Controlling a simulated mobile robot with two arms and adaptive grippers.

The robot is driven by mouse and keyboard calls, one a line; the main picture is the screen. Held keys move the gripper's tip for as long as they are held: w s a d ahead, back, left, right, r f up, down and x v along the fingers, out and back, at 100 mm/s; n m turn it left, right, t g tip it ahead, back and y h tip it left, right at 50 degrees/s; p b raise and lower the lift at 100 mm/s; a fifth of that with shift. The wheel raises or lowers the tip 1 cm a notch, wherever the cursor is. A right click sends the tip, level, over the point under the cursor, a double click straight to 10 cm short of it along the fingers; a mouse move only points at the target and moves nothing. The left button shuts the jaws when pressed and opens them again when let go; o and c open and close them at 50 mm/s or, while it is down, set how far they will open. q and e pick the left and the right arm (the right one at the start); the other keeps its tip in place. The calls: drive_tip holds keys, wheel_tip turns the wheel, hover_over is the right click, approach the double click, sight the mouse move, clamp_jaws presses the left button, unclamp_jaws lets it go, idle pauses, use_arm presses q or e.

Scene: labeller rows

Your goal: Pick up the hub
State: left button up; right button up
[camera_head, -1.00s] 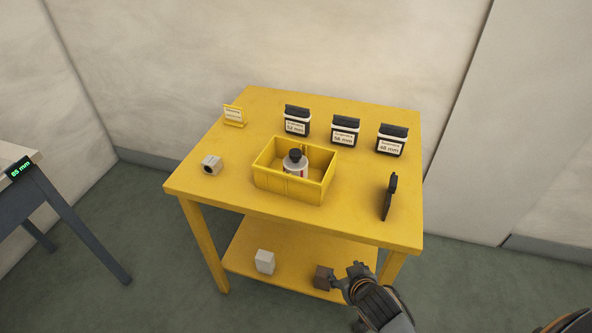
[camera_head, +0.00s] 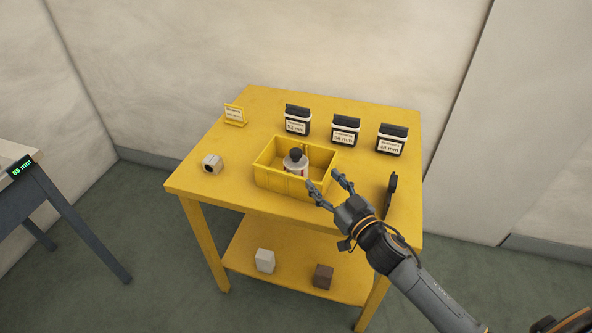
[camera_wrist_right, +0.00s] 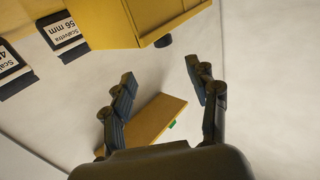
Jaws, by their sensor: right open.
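A small light grey block with a dark round hole in its face (camera_head: 212,163) sits at the left of the yellow table top (camera_head: 214,190); it looks most like the hub, though no label on it confirms this. My right gripper (camera_head: 324,184) is open and empty, in front of the yellow bin's right front corner, with its fingers pointing up and left. It is well to the right of the block. In the right wrist view its open fingers (camera_wrist_right: 160,78) have nothing between them. My left gripper is out of view.
A yellow bin (camera_head: 284,186) holds a white bottle with a dark cap (camera_head: 295,161). Black-and-white labelled units (camera_head: 297,121), (camera_head: 345,131), (camera_head: 391,140) stand behind. A yellow sign (camera_head: 234,116) stands back left. A dark upright piece (camera_head: 391,190) is near my right arm. Lower-shelf blocks: white (camera_head: 265,261), brown (camera_head: 323,277).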

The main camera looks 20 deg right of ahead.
sight(299, 155)
drive_tip(key=p+x, duration=0.1)
drive_tip(key=x, duration=0.7)
drive_tip(key=shift+w+a, duration=0.15)
drive_tip(key=shift+w, duration=0.1)
drive_tip(key=shift+w+a+r, duration=0.1)
drive_tip(key=shift+w+r, duration=0.05)
drive_tip(key=shift+w, duration=0.1)
drive_tip(key=x, duration=0.4)
drive_tip(key=shift+w+a, duration=0.25)
clamp_jaws()
